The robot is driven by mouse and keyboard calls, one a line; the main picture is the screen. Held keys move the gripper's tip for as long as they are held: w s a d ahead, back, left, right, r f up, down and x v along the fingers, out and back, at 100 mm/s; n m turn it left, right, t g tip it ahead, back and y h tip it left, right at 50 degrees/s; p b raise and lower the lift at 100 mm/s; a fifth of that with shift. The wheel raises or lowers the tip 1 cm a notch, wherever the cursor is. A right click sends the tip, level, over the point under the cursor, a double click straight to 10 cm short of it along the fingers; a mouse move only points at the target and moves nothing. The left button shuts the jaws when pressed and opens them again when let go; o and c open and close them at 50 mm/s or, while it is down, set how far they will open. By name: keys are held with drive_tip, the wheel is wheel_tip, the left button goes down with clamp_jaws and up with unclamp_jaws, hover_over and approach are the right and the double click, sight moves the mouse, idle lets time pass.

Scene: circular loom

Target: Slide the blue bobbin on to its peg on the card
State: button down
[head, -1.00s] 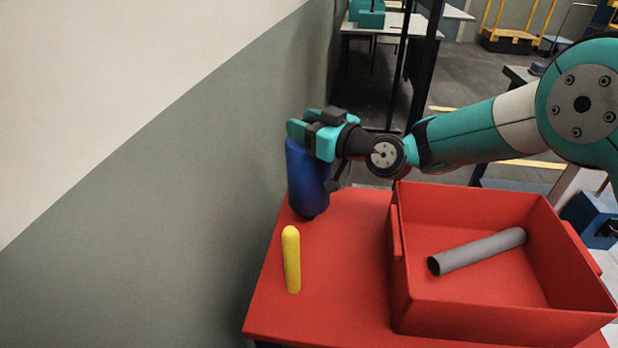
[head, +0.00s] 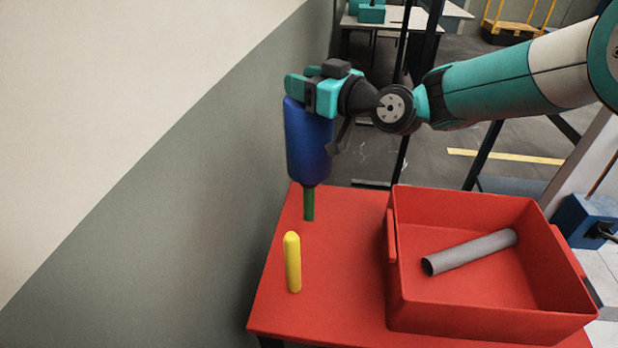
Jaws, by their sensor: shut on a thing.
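The blue bobbin (head: 308,147) is upright with a slight tilt, its narrow end down. My gripper (head: 311,91) is shut on its upper end. Directly below the bobbin a green peg (head: 309,205) stands on the red table top (head: 335,215). The peg's top meets the bobbin's lower end in the picture; I cannot tell whether it is inside the bobbin or behind it. A yellow peg (head: 292,263) stands bare nearer the front of the table top.
A red open bin (head: 395,265) on the right of the table holds a grey tube (head: 470,252). A grey and white wall (head: 180,200) runs close along the table's left side. Bare table top lies between the pegs and the bin.

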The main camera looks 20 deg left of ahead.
wheel_tip(320, 180, up, 8)
drive_tip(key=p, duration=0.2)
drive_tip(key=shift+p, duration=0.35)
drive_tip(key=shift+f, duration=0.2)
